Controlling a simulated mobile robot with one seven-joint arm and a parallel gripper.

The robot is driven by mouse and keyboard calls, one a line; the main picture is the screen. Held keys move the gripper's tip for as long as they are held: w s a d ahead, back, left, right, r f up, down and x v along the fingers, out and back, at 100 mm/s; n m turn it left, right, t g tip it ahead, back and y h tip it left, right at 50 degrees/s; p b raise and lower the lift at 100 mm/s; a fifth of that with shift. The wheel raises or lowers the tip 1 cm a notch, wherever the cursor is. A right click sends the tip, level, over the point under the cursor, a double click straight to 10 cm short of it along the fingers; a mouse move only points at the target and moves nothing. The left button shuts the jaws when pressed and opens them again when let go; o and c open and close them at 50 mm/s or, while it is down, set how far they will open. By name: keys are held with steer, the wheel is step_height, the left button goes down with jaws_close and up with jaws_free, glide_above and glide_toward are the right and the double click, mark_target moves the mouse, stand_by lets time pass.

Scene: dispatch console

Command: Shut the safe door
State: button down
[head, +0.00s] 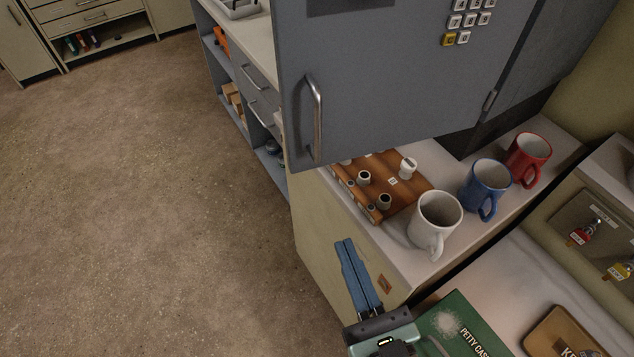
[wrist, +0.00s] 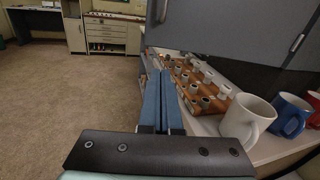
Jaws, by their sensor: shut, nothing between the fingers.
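The safe door (head: 385,75) is a grey panel at the top of the head view, with an upright metal handle (head: 314,115) near its left edge and a keypad (head: 467,20) at upper right. It appears to stand open, its hinge side at the right by the safe body (head: 555,55). The door's lower part also shows at the top of the wrist view (wrist: 220,28). My gripper (head: 346,243) has blue fingers, shut and empty, below and in front of the door, apart from the handle. Its fingers also show in the wrist view (wrist: 159,75).
Under the door, a wooden rack (head: 400,197) of stamps and white (head: 436,220), blue (head: 485,185) and red (head: 528,158) mugs stand on a pale counter. A green petty cash box (head: 462,325) is at the bottom. Open carpet (head: 150,180) lies left.

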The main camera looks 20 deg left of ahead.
steer(key=p, duration=0.2)
glide_toward(309, 168)
steer(key=x, duration=0.7)
steer(key=shift+f, duration=0.1)
steer(key=shift+m, duration=0.3)
